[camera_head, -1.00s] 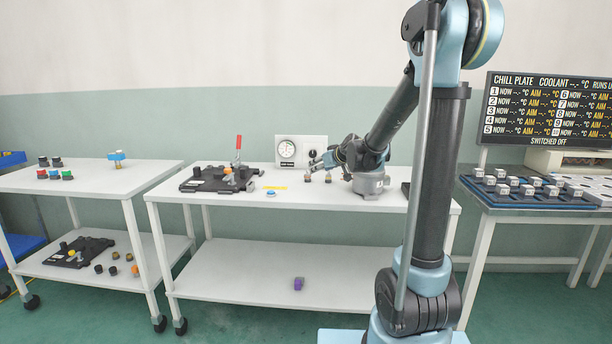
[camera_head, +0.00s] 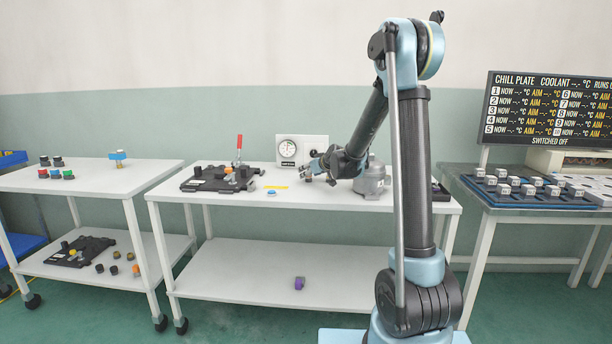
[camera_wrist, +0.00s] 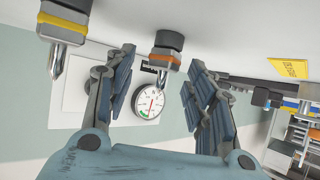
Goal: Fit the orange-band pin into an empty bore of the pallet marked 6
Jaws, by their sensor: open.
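In the wrist view, which is upside down, the orange-band pin (camera_wrist: 167,57) stands on the table in a dark round base, its metal end toward my gripper. My gripper (camera_wrist: 165,75) is open, with a finger on each side of the pin in the picture; contact cannot be told. A second pin (camera_wrist: 62,28) with a yellow band stands to the left, outside the fingers. In the head view my gripper (camera_head: 308,173) is low over the middle table. A black pallet (camera_head: 80,252) is on the left table's lower shelf. No number 6 is readable on it.
A black fixture (camera_head: 218,180) with a red-handled clamp stands left on the middle table (camera_head: 260,197). A gauge panel (camera_head: 301,150) is behind my gripper. A grey compressor (camera_head: 373,178) stands to the right. A yellow label (camera_wrist: 289,68) lies on the table.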

